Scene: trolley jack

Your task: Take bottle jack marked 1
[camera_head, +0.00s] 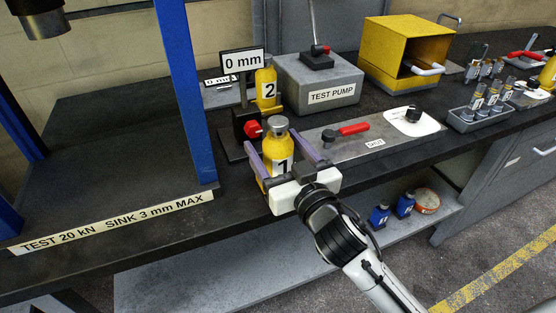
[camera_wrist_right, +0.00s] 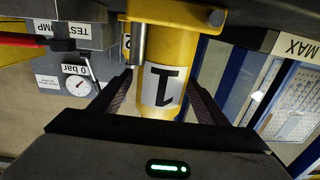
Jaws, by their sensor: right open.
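The bottle jack marked 1 (camera_head: 279,147) is a yellow upright cylinder with a grey cap, on the dark bench near its front edge. It also shows in the right wrist view (camera_wrist_right: 175,45), with its white "1" label upside down. My right gripper (camera_head: 274,142) is open, with one finger on each side of this jack. In the right wrist view the fingers (camera_wrist_right: 163,100) flank the label, with what looks like a gap on each side. The gripper's body hides the jack's lower part in the head view. My left gripper is not in view.
A similar yellow jack marked 2 (camera_head: 266,88) stands behind. A "0 mm" gauge stand (camera_head: 241,62) is close at left, beside a blue press post (camera_head: 187,95). A plate with a red-handled valve (camera_head: 350,129) lies at right. The test pump (camera_head: 320,80) stands farther back.

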